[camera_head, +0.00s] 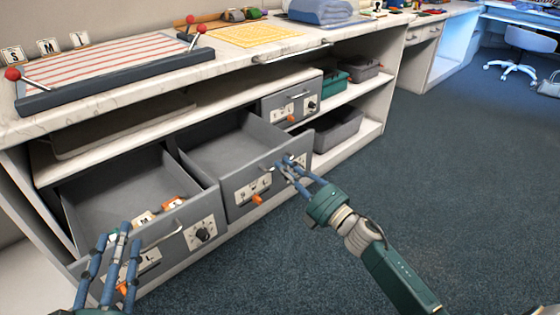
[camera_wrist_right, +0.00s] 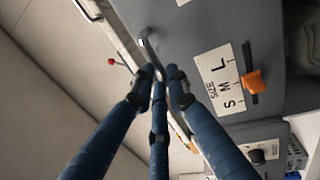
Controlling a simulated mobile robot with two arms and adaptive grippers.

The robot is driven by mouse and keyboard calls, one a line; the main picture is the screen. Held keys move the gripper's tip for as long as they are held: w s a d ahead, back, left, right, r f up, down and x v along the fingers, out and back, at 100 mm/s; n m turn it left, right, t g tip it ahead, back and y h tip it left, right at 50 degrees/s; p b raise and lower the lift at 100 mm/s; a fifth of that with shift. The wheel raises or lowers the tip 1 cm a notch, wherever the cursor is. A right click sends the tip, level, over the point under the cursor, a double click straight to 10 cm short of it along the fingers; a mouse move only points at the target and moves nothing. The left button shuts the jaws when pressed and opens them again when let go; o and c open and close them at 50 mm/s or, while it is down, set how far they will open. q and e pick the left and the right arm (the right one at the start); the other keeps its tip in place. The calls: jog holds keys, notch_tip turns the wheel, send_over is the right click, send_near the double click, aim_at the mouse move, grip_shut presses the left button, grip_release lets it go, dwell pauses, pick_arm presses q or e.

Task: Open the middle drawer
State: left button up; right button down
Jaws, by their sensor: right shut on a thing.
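The middle drawer (camera_head: 258,182) is grey and pulled out, with its empty-looking inside showing. Its front carries an S-M-L size label (camera_wrist_right: 225,80) and an orange slider (camera_wrist_right: 253,82). My right gripper (camera_head: 290,166) is at the right part of this front. In the right wrist view its fingers (camera_wrist_right: 160,75) are closed on the bent metal drawer handle (camera_wrist_right: 147,48), which they partly hide. My left gripper (camera_head: 114,238) is at the lower left, in front of the left drawer (camera_head: 192,214); whether its fingers are open or shut is unclear.
The left drawer is also out, with small letter tags (camera_head: 172,203) inside. A smaller right drawer (camera_head: 290,104) is in. A striped board (camera_head: 110,72) with red-knobbed levers lies on the counter. Bins (camera_head: 338,132) fill the right shelves. Blue carpet on the right is free.

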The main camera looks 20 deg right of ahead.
pick_arm(q)
jog(key=shift+s+f+y, duration=0.25)
jog(key=shift+f+y, duration=0.05)
jog(key=shift+f, duration=0.4)
pick_arm(e)
jog(key=shift+s+d, duration=0.15)
jog(key=shift+s, duration=0.4)
jog(key=c, duration=1.7)
grip_release()
jog(key=v, duration=1.2)
jog(key=shift+f, duration=0.1)
